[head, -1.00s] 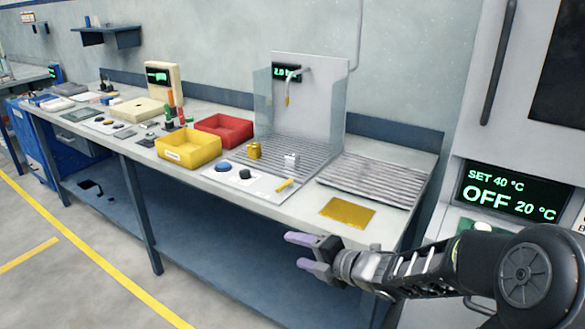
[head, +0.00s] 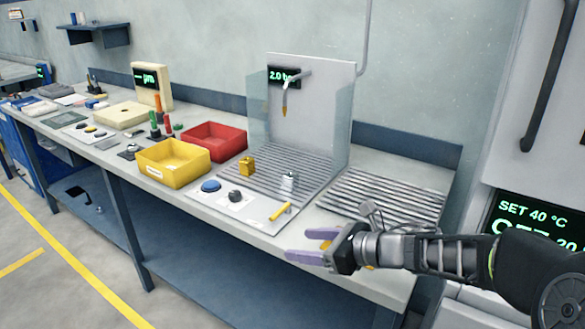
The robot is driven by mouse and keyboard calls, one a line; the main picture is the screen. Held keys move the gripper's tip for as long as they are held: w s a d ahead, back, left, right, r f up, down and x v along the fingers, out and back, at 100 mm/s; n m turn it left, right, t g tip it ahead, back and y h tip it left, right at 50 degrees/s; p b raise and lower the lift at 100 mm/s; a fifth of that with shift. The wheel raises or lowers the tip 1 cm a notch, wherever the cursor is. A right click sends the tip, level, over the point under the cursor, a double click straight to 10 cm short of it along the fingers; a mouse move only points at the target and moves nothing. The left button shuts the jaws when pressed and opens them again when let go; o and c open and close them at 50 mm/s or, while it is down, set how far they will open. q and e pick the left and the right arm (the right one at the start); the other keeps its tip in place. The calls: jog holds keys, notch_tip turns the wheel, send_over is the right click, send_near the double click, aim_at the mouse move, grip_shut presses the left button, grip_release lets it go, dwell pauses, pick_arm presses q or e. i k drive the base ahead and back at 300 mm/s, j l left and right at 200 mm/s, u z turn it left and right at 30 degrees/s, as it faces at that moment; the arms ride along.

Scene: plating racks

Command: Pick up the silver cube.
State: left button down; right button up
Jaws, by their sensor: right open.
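The silver cube (head: 289,181) stands on the ribbed grey grate inside the clear-sided booth, right of a gold cube (head: 247,166). My right gripper (head: 300,246) is open and empty at the front edge of the bench. Its purple-tipped fingers point left, and it is in front of and below the silver cube in the picture, well apart from it. My left gripper is not in view.
The booth's clear side panels (head: 343,130) flank the grate, with a nozzle (head: 284,108) hanging above. A yellow handle (head: 281,211) and blue and black buttons (head: 211,186) lie in front. Yellow (head: 170,176) and red (head: 226,152) bins stand left; a ribbed rack (head: 385,195) lies right.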

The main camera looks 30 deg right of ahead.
aim_at(290, 179)
jog(key=i+l, duration=0.75)
jog(key=i, duration=0.05)
